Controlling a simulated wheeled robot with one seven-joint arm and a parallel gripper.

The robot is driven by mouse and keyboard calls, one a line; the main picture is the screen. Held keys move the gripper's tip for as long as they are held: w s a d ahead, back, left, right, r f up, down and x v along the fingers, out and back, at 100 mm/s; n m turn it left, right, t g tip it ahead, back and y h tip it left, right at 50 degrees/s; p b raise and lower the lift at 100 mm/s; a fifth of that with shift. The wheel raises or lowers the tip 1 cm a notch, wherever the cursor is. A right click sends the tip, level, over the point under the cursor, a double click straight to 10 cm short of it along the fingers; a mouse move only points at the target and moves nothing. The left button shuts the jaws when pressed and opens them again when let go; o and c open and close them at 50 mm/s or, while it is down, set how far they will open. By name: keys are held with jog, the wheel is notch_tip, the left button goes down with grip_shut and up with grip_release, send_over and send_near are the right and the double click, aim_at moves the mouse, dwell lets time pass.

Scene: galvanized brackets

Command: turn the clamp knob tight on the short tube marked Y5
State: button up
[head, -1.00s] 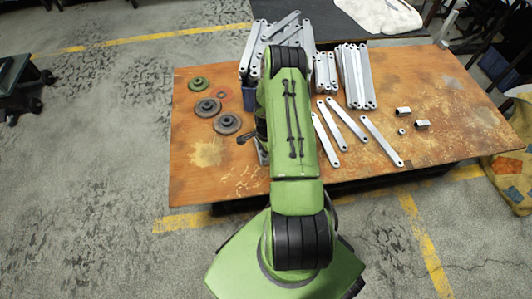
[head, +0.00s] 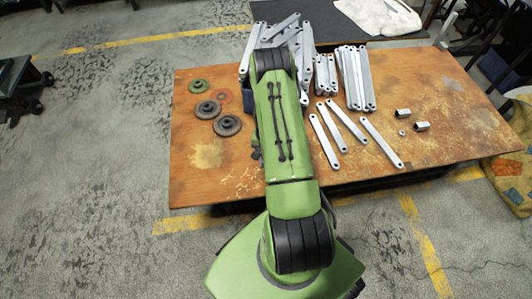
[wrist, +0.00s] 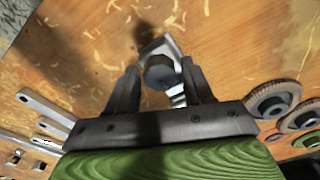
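In the wrist view a dark knob (wrist: 159,73) sits on a pale metal piece (wrist: 178,99), whose other end shows above the knob. I cannot read any Y5 mark, and I cannot tell whether the metal piece is the short tube. My gripper (wrist: 159,66) is open, with one dark finger on each side of the knob and a visible gap on both sides. In the head view my green arm hides the gripper and nearly all of the knob's spot. Only a small dark bit shows at the arm's left edge.
The brown table (head: 205,180) carries dark discs (head: 228,125) at left, loose flat bars (head: 381,142) and stacked bars (head: 355,77) at the middle and back. Two short square tubes (head: 403,113) and a small nut lie at right. The table's front left is clear.

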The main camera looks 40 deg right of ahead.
jog(key=c, duration=0.7)
jog(key=shift+c, duration=0.2)
jog(key=m, duration=1.3)
jog(key=shift+m, duration=0.3)
jog(key=m, duration=0.4)
jog(key=shift+m, duration=0.3)
jog(key=o, duration=1)
jog(key=shift+c, duration=0.2)
